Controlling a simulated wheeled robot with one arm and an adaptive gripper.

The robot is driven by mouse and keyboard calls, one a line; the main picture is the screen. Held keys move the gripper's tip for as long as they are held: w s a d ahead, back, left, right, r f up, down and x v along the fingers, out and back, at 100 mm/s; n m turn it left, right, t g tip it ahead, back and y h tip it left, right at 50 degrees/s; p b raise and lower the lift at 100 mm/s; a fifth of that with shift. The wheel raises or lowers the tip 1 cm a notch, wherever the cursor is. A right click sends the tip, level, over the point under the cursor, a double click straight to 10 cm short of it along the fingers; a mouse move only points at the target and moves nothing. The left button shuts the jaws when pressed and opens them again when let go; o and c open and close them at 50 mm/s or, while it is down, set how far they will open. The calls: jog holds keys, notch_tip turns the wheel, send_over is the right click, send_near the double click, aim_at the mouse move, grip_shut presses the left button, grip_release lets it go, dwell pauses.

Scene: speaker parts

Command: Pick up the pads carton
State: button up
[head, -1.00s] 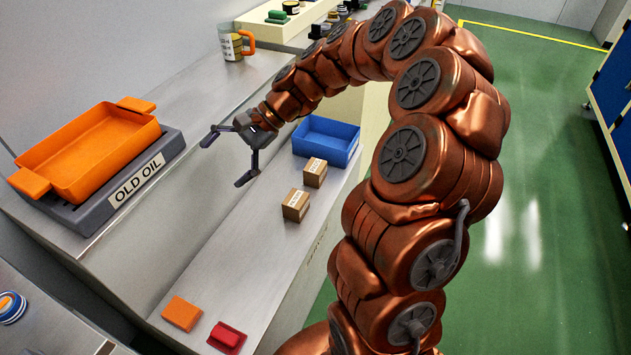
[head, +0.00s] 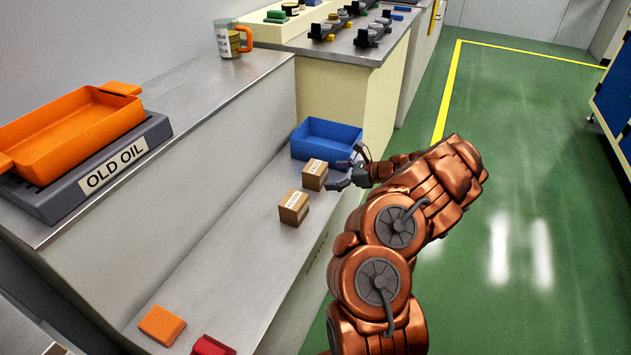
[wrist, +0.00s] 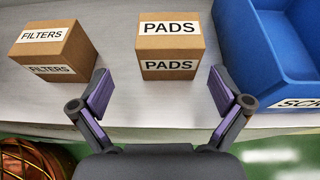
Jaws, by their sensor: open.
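The pads carton (wrist: 170,48) is a small brown box with white PADS labels on its top and front. It stands upright on the grey shelf in the wrist view, centred ahead of my gripper (wrist: 164,95). The two purple-padded fingers are spread wide, with nothing between them, and the carton sits just beyond the fingertips. In the head view the pads carton (head: 314,174) stands near the blue bin, and my gripper (head: 343,174) is at its right side. Whether a finger touches it is unclear.
The filters carton (wrist: 53,50) stands left of the pads carton, also in the head view (head: 294,207). A blue bin (wrist: 262,60) is close on the right. Orange (head: 162,325) and red (head: 212,346) blocks lie at the shelf's near end. The shelf between is clear.

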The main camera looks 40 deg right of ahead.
aim_at(315, 175)
jog(key=shift+d+f, duration=0.3)
jog(key=shift+f, duration=0.1)
jog(key=shift+w+a+f, duration=0.1)
jog(key=shift+w, duration=0.05)
jog(key=shift+w+r+b+x, duration=0.15)
jog(key=shift+b+x, duration=0.4)
jog(key=shift+x, duration=1.2)
jog(key=shift+w+r+b+x, duration=0.1)
jog(key=shift+b+x, duration=0.45)
jog(key=shift+x, duration=1.2)
jog(key=shift+d, duration=0.2)
jog(key=c, duration=1.2)
